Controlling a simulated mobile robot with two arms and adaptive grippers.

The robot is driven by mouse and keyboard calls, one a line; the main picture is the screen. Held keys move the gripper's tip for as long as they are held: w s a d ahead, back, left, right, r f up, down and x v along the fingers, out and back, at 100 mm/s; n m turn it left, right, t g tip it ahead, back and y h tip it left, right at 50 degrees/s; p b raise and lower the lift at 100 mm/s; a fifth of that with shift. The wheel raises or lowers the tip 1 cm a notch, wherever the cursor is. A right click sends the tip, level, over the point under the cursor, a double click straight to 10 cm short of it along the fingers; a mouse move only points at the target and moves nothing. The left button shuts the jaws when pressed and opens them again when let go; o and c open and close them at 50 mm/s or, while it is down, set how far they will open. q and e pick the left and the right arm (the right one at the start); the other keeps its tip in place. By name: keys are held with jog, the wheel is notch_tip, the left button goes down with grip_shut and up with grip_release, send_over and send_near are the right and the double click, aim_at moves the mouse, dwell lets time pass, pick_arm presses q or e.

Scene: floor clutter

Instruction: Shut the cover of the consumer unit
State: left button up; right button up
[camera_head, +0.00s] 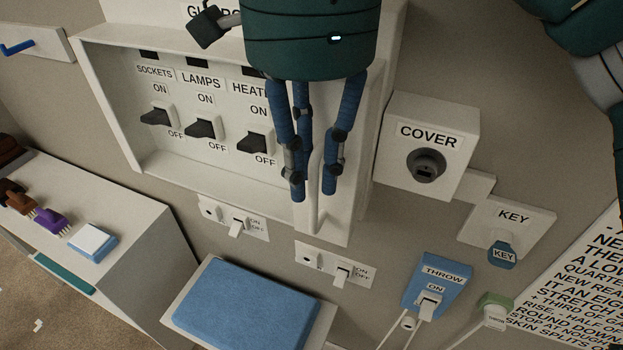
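The consumer unit (108,98) is a white wall box with its front open at the left and middle. Inside are black switches labelled SOCKETS (157,117), LAMPS (203,129) and HEAT... (253,143). A pale panel (366,120), which looks like the cover, stands at its right side; how far it is swung is unclear. A thin white upright bar (312,215) shows at this side.
Right of the unit are a COVER box (425,145) with a round dark lock and a KEY plate (507,228). A white cabinet (110,225) stands lower left.

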notch_tip(320, 180, up, 10)
jog(key=shift+s+f, duration=0.15)
jog(key=shift+f, duration=0.05)
dwell(0.3)
